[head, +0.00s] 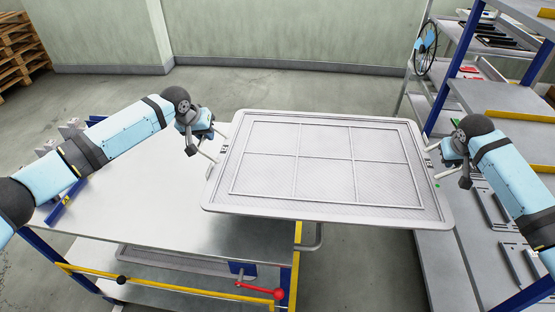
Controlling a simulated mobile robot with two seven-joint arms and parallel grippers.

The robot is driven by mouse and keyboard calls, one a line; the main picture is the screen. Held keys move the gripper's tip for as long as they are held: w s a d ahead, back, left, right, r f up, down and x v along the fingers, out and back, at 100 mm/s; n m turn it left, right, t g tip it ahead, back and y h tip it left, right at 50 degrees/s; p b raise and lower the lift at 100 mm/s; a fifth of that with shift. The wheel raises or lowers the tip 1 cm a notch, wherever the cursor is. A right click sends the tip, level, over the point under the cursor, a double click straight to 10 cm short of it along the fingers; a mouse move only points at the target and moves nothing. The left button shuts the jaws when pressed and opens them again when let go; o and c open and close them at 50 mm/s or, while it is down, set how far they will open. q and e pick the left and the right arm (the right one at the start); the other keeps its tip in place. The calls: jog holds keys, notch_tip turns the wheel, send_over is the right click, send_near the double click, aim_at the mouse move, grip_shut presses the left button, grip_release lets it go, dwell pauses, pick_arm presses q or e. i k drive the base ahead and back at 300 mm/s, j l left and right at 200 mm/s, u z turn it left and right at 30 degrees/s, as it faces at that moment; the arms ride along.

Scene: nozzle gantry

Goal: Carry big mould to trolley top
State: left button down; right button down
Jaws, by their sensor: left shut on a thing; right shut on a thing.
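The big mould (328,168) is a wide pale grey tray with a raised rim and a panel divided into several rectangles. It is held up between both grippers, roughly level. Its left part is over the right edge of the trolley top (150,218), a bare metal surface; whether they touch cannot be told. My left gripper (216,148) is shut on the mould's left side. My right gripper (432,162) is shut on its right side. The mould hides part of the trolley's right end.
A shelving rack (505,115) with yellow edge strips and blue posts stands on the right, near my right arm. Blue and grey parts (62,205) sit at the trolley's left edge. A red-knobbed lever (278,293) is at its front. Pallets (20,45) are far left; the floor behind is clear.

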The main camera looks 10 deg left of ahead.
aim_at(192, 172)
jog(key=j, duration=1.15)
jog(key=i+j, duration=0.1)
jog(key=j, duration=1)
